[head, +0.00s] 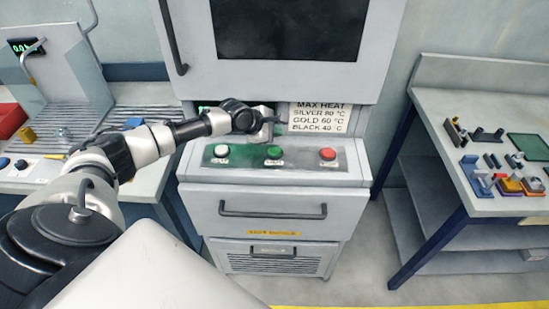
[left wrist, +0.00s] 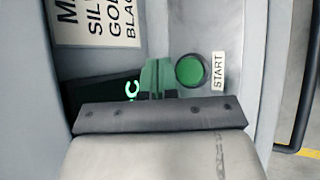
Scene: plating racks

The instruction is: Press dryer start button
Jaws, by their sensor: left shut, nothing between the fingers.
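The dryer's sloped control panel (head: 240,160) carries a white button (head: 221,151), a green button (head: 273,152) and a red button (head: 327,154) in a row. The green button (left wrist: 190,70) shows in the left wrist view beside a START label (left wrist: 217,71). My left gripper (head: 276,121) is shut and empty, above and behind the green button in the head view. Its fingers (left wrist: 155,77) look greenish in the left wrist view, just left of the button, with a visible gap between them and it. My right gripper is not in view.
A MAX HEAT sign (head: 320,117) stands just above the panel, and the dryer's dark window (head: 290,28) is higher up. A drawer (head: 272,210) with a bar handle is below. A workbench (head: 440,140) with parts stands right, another bench (head: 150,180) left.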

